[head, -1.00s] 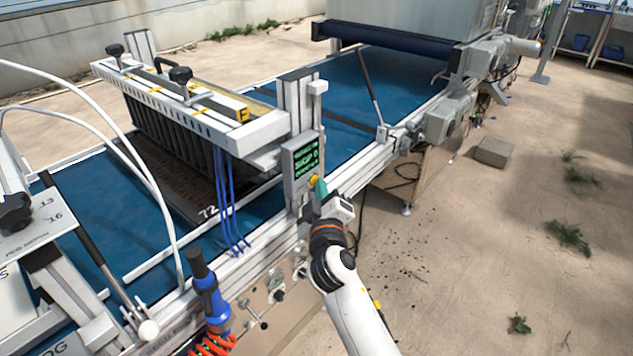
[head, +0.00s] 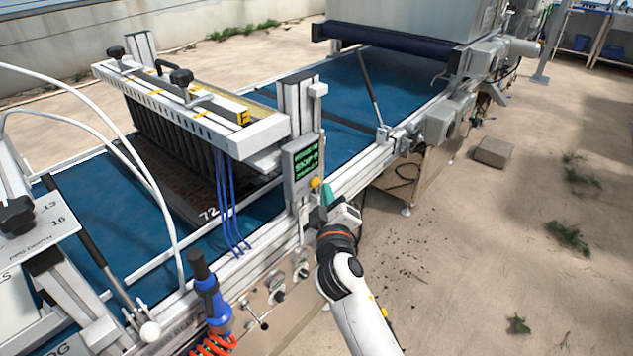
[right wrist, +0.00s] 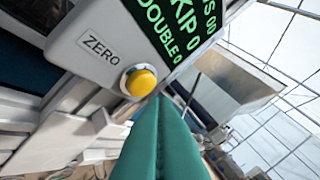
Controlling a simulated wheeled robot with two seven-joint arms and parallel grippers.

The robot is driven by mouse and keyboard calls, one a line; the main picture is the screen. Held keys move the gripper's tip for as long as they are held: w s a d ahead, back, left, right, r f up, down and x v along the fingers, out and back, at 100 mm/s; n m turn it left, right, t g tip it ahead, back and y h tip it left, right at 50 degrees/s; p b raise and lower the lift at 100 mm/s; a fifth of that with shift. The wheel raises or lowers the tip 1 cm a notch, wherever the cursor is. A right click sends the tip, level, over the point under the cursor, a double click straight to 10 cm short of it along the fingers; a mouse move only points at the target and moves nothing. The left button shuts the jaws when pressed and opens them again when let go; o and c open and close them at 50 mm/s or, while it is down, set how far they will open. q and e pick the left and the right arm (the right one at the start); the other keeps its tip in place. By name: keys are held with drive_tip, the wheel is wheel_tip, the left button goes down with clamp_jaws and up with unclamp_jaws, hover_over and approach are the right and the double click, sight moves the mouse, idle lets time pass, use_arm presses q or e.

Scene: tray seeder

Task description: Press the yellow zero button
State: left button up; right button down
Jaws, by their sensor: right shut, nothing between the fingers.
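The yellow zero button (head: 315,183) sits at the lower right of a grey control box (head: 291,178) on the seeder's side post. In the right wrist view the yellow button (right wrist: 141,83) stands in a metal ring next to the label "ZERO". The box's green display (right wrist: 168,32) shows words including "DOUBLE 0". My right gripper (head: 327,196), with green fingers, is shut and empty. In the right wrist view its fingertips (right wrist: 161,100) are just below and right of the button. There appears to be a small gap between them. My left gripper is not in view.
The seeder has a blue conveyor belt (head: 260,208) with a dark tray (head: 185,190) under the dibber head. Blue hoses (head: 222,190) hang left of the control box. A blue-handled tool (head: 208,290) stands at the front. Open floor lies to the right.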

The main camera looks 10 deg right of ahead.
drive_tip(key=shift+d, duration=0.1)
drive_tip(key=s+d, duration=0.1)
drive_tip(key=s, duration=0.1)
drive_tip(key=s+d+p, duration=0.1)
drive_tip(key=s+d, duration=0.1)
drive_tip(key=shift+p, duration=0.3)
drive_tip(key=shift+f, duration=0.15)
idle(0.6)
